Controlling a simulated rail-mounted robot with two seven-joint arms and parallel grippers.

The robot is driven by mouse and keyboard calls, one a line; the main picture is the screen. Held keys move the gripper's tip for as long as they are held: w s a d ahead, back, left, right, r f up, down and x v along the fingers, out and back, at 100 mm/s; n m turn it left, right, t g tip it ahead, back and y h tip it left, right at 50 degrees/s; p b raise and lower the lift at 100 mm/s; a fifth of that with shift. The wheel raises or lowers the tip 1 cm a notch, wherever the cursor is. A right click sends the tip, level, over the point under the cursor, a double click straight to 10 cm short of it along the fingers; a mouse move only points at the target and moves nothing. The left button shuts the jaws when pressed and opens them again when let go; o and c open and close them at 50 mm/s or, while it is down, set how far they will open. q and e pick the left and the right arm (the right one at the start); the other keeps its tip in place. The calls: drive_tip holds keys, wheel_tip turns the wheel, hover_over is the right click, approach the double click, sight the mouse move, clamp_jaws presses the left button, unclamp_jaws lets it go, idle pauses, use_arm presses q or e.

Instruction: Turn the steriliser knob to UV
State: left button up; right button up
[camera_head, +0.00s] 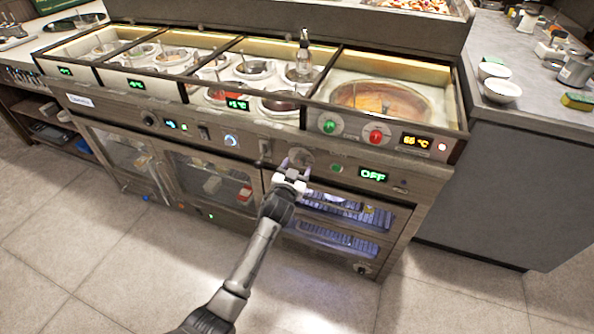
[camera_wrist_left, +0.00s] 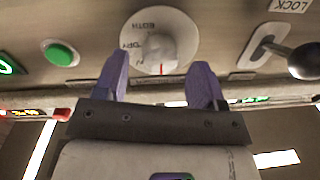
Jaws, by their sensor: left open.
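The steriliser knob (camera_head: 300,155) is a round pale dial on the front panel, partly behind my gripper in the head view. In the left wrist view, which looks inverted, the knob (camera_wrist_left: 158,45) shows a red mark at its lower edge and letters reading BOTH and DRY; I cannot read a UV label. My left gripper (camera_head: 294,166) is open at the knob. Its two purple fingers (camera_wrist_left: 159,66) stand apart at the knob's lower left and lower right in the wrist view, with nothing held between them. The display (camera_head: 373,175) reads OFF. My right gripper is out of view.
A green button (camera_head: 337,168) sits beside the knob and also shows in the wrist view (camera_wrist_left: 60,53). A lever with a dark ball end (camera_wrist_left: 302,60) is on the other side, by a LOCK label. The lit steriliser cabinet (camera_head: 362,265) is below. Sauce wells line the counter above.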

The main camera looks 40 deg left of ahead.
use_arm(q)
drive_tip(key=shift+w+a, duration=0.25)
drive_tip(key=shift+w, duration=0.2)
drive_tip(key=c, duration=0.9)
